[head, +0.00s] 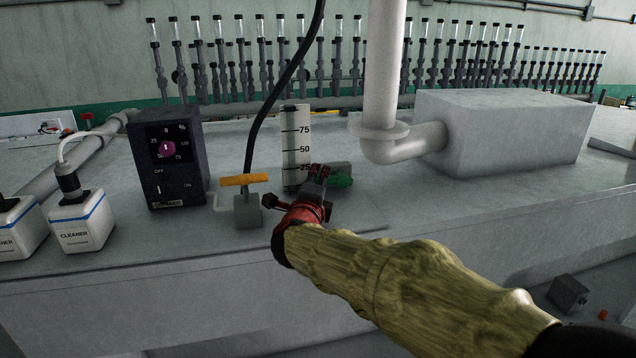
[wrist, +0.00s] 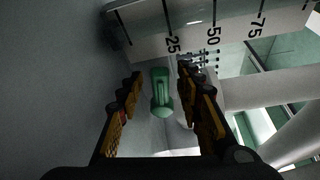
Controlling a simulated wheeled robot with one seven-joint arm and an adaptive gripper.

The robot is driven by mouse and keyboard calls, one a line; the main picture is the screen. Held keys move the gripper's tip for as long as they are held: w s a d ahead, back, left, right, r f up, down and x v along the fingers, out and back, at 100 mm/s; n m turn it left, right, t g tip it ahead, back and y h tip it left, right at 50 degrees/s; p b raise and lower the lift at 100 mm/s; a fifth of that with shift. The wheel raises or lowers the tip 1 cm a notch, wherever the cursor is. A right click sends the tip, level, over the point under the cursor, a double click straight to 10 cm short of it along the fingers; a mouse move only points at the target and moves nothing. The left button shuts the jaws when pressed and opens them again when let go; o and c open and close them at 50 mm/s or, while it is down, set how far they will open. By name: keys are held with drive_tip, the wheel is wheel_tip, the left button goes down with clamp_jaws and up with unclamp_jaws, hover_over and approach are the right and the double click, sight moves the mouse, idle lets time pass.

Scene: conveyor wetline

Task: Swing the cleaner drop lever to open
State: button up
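No label shows which lever is the cleaner drop lever. A green lever (head: 341,181) is at the foot of the white scale plate (head: 296,140) marked 25, 50 and 75. In the wrist view the green lever (wrist: 161,92) shows between the fingers of my gripper (wrist: 158,80). The fingers are apart, and I cannot tell whether they touch it. An orange lever (head: 244,179) lies crosswise on a small grey block (head: 248,211) under a black hose. In the head view my gripper (head: 318,180) is in front of the green lever and partly hides it.
A dark control box (head: 172,160) with a dial and an OFF/ON switch stands left of the orange lever. White cleaner containers (head: 82,228) stand at far left. A thick pale pipe (head: 384,70) joins a grey box (head: 505,130) at right. The front counter surface is mostly clear.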

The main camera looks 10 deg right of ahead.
drive_tip(key=v, duration=1.2)
drive_tip(key=shift+r, duration=0.1)
drive_tip(key=shift+c, duration=0.3)
